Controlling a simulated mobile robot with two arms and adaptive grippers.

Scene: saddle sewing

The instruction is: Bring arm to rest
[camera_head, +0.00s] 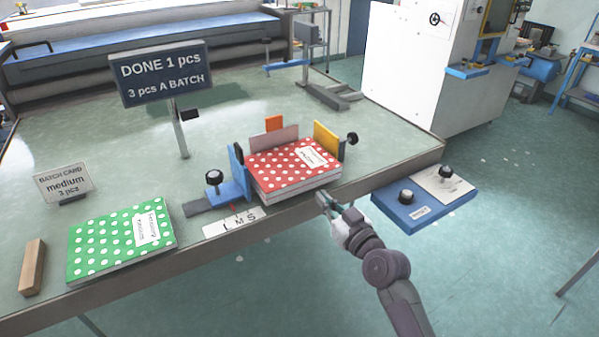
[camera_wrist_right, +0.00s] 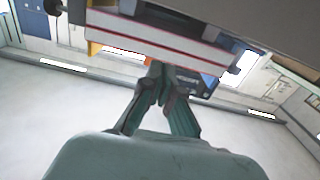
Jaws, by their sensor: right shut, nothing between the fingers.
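My right gripper (camera_head: 326,203) is at the table's front edge, just below and right of the red dotted book stack (camera_head: 290,165). In the right wrist view my right gripper (camera_wrist_right: 160,85) has its fingers together and empty, with the edge of the red and white stack (camera_wrist_right: 165,42) beyond it. I cannot tell from these views whether the fingertips touch the stack. The red stack sits in a fixture with a blue stop (camera_head: 236,170) on its left and an orange-yellow stop (camera_head: 327,140) at its back right. My left gripper is not in view.
A green dotted book (camera_head: 95,250) and a wooden block (camera_head: 33,266) lie at the table's left. A sign (camera_head: 163,72) reads "DONE 1 pcs, 3 pcs A BATCH"; a batch card (camera_head: 64,183) reads "medium 3 pcs". A blue panel with black knobs (camera_head: 415,208) juts out right of my gripper.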

